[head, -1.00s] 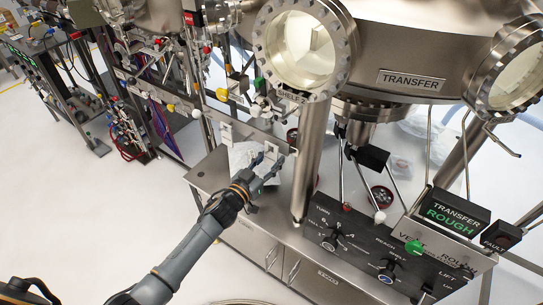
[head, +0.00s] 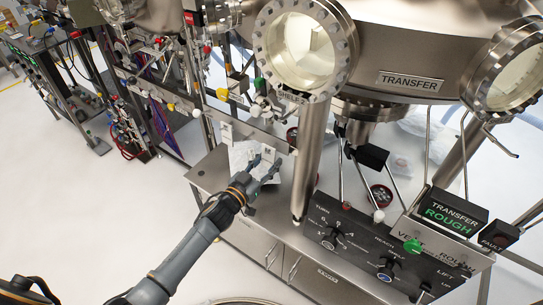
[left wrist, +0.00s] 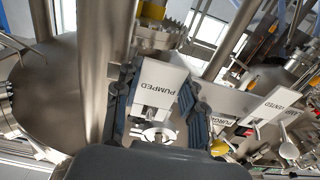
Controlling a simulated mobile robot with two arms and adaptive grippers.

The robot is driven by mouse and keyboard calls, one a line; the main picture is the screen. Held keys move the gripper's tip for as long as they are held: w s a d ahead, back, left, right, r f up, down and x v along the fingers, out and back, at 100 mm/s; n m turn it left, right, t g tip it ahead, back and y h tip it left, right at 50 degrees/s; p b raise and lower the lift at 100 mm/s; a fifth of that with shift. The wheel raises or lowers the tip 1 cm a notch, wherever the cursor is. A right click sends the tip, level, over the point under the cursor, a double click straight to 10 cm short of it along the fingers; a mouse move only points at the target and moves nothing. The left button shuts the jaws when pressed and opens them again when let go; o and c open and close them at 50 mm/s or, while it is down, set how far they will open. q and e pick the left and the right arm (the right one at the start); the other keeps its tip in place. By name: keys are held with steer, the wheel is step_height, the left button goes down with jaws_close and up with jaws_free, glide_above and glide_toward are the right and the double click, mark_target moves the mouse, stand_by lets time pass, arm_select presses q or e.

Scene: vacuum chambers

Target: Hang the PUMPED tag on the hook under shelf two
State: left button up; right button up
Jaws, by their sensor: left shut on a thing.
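I cannot make out the hook. My right gripper is not in view.
A VENTED tag (left wrist: 267,104) hangs to the right in the left wrist view. The rail (head: 252,134) runs close above the gripper. A steel leg (head: 312,160) stands to its right. A cabinet top (head: 212,172) and a white sheet (head: 240,156) lie below.

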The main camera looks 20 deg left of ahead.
arm_select(q)
steer(key=shift+s, duration=0.2)
steer(key=shift+r+p+v, duration=0.25)
steer(key=shift+p+v, duration=0.5)
steer(key=shift+v, duration=0.35)
steer(key=shift+s+a, duration=0.2)
steer(key=shift+s, duration=0.2)
steer(key=p, duration=0.2)
glide_toward(267, 162)
steer(key=shift+w+d+r, duration=0.15)
stand_by(0.3)
stand_by(0.3)
